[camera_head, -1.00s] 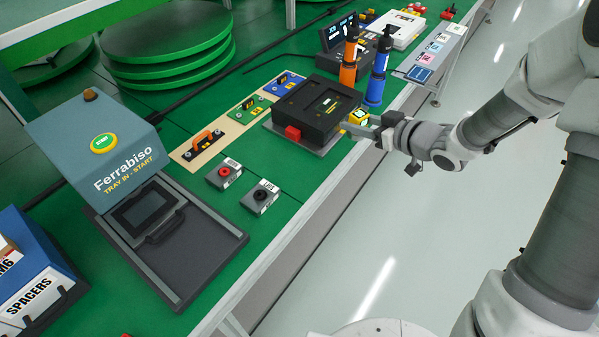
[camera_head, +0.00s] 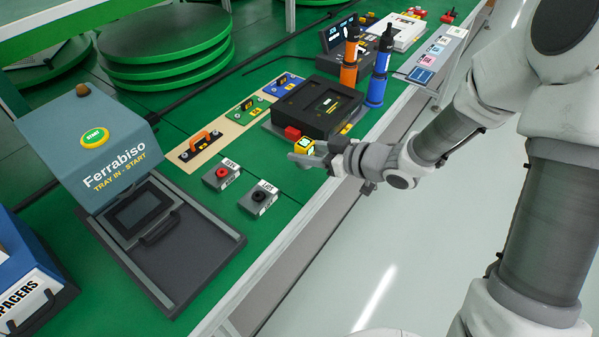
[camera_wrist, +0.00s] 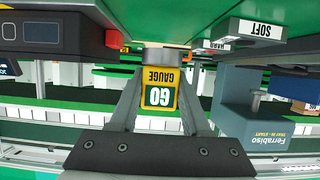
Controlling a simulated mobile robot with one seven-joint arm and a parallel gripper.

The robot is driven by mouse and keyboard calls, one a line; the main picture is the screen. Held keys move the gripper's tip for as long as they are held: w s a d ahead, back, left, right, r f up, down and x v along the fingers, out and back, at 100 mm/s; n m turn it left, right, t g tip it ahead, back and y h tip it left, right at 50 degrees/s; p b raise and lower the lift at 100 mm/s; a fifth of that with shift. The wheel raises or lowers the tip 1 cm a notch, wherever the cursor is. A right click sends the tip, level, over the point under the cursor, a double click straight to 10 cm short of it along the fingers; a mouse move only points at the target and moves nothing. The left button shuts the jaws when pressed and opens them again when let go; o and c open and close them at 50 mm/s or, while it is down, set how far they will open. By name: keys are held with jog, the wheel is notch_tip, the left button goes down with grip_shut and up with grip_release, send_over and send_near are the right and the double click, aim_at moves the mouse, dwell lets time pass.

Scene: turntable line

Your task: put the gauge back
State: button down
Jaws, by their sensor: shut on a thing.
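The gauge (camera_head: 304,145) is a small yellow block with a green and white face. In the wrist view the gauge (camera_wrist: 160,88) shows upside-down lettering, "GO GAUGE". My gripper (camera_head: 303,154) is shut on it, with a finger on either side in the wrist view. It holds the gauge near the front edge of the green bench, in front of the black fixture (camera_head: 345,120). A round grey part shows at the gauge's far end in the wrist view. I cannot tell how high the gauge is above the bench.
Two grey blocks, one with a red knob (camera_head: 221,172) and one with a black knob (camera_head: 263,195), sit left of my gripper. A red block (camera_head: 293,133) is on the fixture's corner. Orange (camera_head: 349,62) and blue (camera_head: 379,70) tools stand behind. Bench is clear below the knob blocks.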

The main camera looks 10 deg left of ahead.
aim_at(299, 178)
jog(key=shift+s+a+f, duration=0.25)
jog(key=shift+a+f, duration=0.2)
jog(key=shift+a, duration=0.15)
jog(key=shift+f+b, duration=1)
jog(key=shift+f, duration=0.9)
jog(key=shift+f, duration=0.15)
jog(key=shift+c, duration=1.8)
grip_release()
